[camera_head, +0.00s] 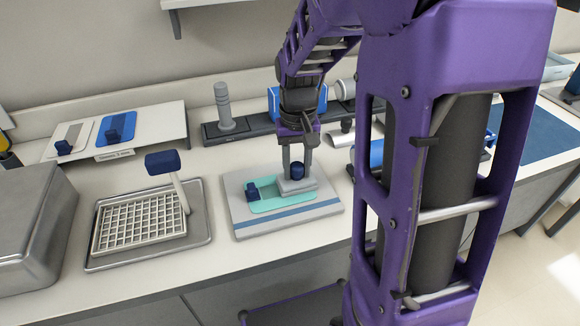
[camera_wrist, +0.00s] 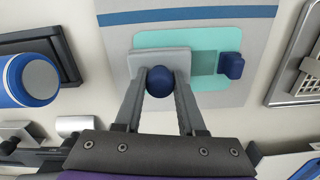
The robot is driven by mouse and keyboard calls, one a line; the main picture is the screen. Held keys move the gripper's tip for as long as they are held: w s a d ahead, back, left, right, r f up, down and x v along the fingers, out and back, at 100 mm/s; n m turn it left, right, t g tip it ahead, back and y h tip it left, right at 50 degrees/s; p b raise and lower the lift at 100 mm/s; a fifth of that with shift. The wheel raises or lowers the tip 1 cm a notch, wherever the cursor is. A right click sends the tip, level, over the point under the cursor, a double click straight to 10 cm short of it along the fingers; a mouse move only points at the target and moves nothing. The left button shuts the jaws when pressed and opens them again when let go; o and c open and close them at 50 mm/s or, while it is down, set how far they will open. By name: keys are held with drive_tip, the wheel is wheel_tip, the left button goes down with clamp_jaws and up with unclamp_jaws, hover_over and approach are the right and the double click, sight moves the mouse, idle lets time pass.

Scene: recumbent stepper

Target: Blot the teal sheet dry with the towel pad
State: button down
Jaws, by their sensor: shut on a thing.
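The teal sheet (camera_head: 282,206) lies flat on a light grey board (camera_head: 244,224) with a blue stripe; it also shows in the wrist view (camera_wrist: 213,38). A navy grip block (camera_head: 252,190) sits at its left end in the head view. A darker teal patch (camera_wrist: 204,62) shows between this block and the towel pad. The towel pad (camera_head: 297,187), pale grey with a round navy knob (camera_wrist: 160,82), is over the sheet's right part and appears to rest on it. My gripper (camera_head: 297,168) points down, shut on the pad's knob. The pad hides the sheet beneath it.
A white grid rack (camera_head: 140,222) on a metal tray with a navy-headed tool stands left. A steel box (camera_head: 30,225) is farther left. A raised shelf (camera_head: 150,128) holds two pads with navy knobs. A dark rail with a grey post (camera_head: 223,108) runs behind the board.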

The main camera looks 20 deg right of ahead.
wheel_tip(320, 180, up, 7)
drive_tip(key=p, duration=0.6)
drive_tip(key=shift+r, duration=0.1)
idle(0.7)
